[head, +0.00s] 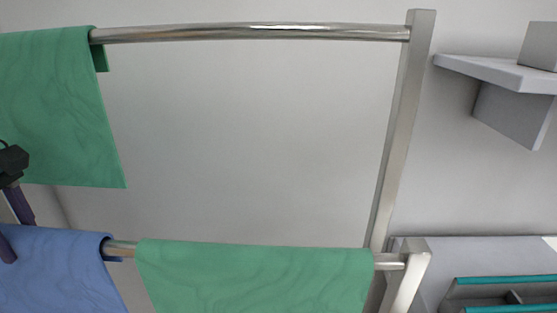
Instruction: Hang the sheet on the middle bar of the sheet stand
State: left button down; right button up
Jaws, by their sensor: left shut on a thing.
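The sheet stand has a shiny upper bar (250,32) and a lower bar (120,248) in view; which one is the middle bar I cannot tell. A blue sheet (60,270) at lower left lies over the left part of the lower bar, its right edge wrapping around the bar. My left gripper (19,243) is at the left edge, shut on the blue sheet's top, with one purple finger in front and the other apparently behind it. The sheet's left and lower parts are out of frame. My right gripper is not in view.
A green sheet (60,110) hangs over the upper bar at left, behind my left gripper. Another green sheet (255,275) hangs on the lower bar, right of the blue one with a small gap. The stand's post (402,130) and a wall shelf (495,72) are at right.

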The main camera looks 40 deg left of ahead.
pick_arm(q)
jog(key=shift+c, duration=1.4)
grip_release()
